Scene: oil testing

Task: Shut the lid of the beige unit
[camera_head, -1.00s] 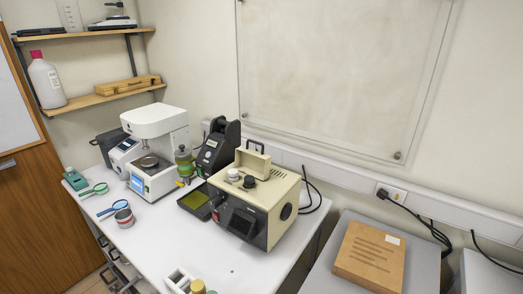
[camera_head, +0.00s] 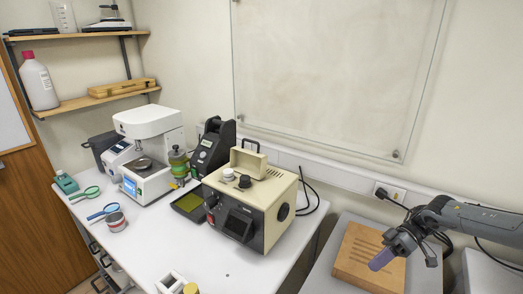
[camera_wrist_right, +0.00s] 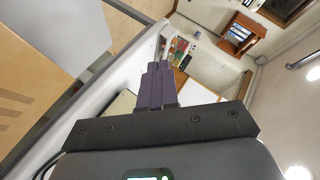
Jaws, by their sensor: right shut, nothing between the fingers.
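The beige unit (camera_head: 277,208) stands on the white table in the head view, with a dark front panel. Its lid (camera_head: 248,162) is raised at the back left of its top, with a dark handle on its upper edge. Dark and white knobs show on the top in front of the lid. My right gripper (camera_head: 382,261) is over the wooden box at the right, well apart from the unit. It is shut and empty; its purple fingers (camera_wrist_right: 154,85) are together in the right wrist view. My left gripper is not in view.
The wooden box (camera_head: 352,270) lies on a grey surface (camera_head: 318,283) right of the table. A dark tray (camera_head: 188,206), a black device (camera_head: 213,148) and a white instrument (camera_head: 150,125) stand left of the unit. Cables hang at the wall behind. Clear table (camera_head: 215,260) lies in front.

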